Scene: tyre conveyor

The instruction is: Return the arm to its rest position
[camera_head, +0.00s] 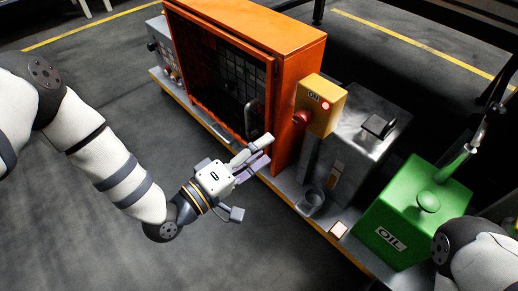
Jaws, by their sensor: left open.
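My left arm (115,170) comes in from the left edge and bends up to the right. My left gripper (258,153) is open and empty. It hovers in front of the orange cabinet (288,70), near its lower right front corner. My right arm (480,255) shows only in part at the lower right corner, in front of the green oil can. My right gripper is out of the picture.
A yellow box (322,103) with a red knob is on the cabinet's right side. A grey metal unit (360,140) and a green oil can (395,215) stand to the right. A control panel (160,45) is at the left. Floor at lower left is clear.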

